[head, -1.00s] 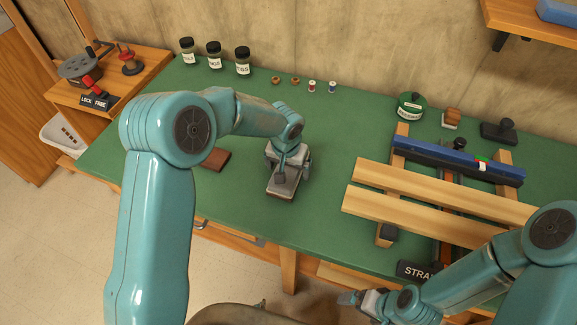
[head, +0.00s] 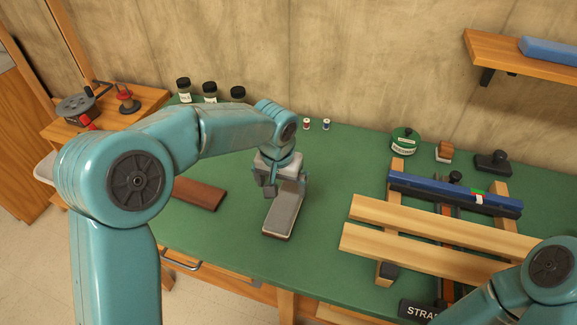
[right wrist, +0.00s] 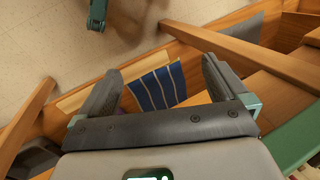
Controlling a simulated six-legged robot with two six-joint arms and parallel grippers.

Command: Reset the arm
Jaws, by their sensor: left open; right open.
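In the head view my left arm reaches in from the left over the green bench top. Its left gripper (head: 284,184) is open and points down, at the far end of a grey block with a wooden base (head: 283,212). The gripper hides that end of the block, and I cannot tell whether they touch. My right arm (head: 540,280) shows at the lower right, with its gripper out of the head view. In the right wrist view the right gripper (right wrist: 158,82) is open, its fingers wide apart with nothing between them but a view down past the bench frame.
A brown wooden piece (head: 199,195) lies left of the block. Pale boards (head: 430,240) and a blue bar (head: 440,187) rest on a rack at the right. Jars (head: 210,91), spools (head: 326,125) and a green tin (head: 405,140) stand along the back. A striped cloth (right wrist: 160,88) hangs below.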

